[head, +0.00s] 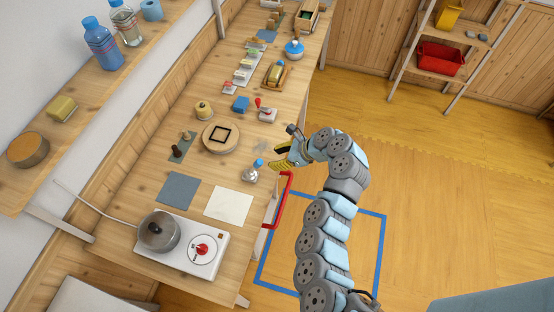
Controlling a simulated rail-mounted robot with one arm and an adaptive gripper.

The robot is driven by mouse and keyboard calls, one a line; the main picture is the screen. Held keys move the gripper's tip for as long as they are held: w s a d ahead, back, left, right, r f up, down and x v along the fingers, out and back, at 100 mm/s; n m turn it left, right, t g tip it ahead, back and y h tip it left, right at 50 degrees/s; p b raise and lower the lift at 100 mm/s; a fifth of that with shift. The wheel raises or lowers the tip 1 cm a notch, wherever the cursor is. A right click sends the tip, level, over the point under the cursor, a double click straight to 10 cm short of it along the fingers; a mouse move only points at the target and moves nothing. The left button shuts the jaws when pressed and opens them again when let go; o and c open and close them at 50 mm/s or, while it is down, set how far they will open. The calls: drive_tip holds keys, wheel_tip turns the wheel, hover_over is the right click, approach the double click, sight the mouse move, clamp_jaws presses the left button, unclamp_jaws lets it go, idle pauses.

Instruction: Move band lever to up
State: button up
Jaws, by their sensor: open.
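A small pale box with a red-knobbed lever (266,113) stands near the right edge of the long wooden table. It is the only lever-like thing I can make out, and I cannot tell for sure that it is the band lever. Its red knob sits on the upper left side, and its markings are too small to read. My gripper (281,156), with yellow fingers, is open and empty. It is at the table's right edge, below the lever box in the picture and apart from it.
A small flask with a blue top (252,172) stands close to my gripper, on its lower left. A round wooden board (232,144) lies left of it. A red handle (285,202) juts from the table's side. A hotplate (211,270) with a pot stands at the near end.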

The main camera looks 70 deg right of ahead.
sight(261, 161)
drive_tip(key=shift+b+x, duration=1.45)
drive_tip(key=shift+x, duration=2.4)
drive_tip(key=shift+w+d+f, duration=0.1)
drive_tip(key=shift+w+f, duration=0.15)
clamp_jaws()
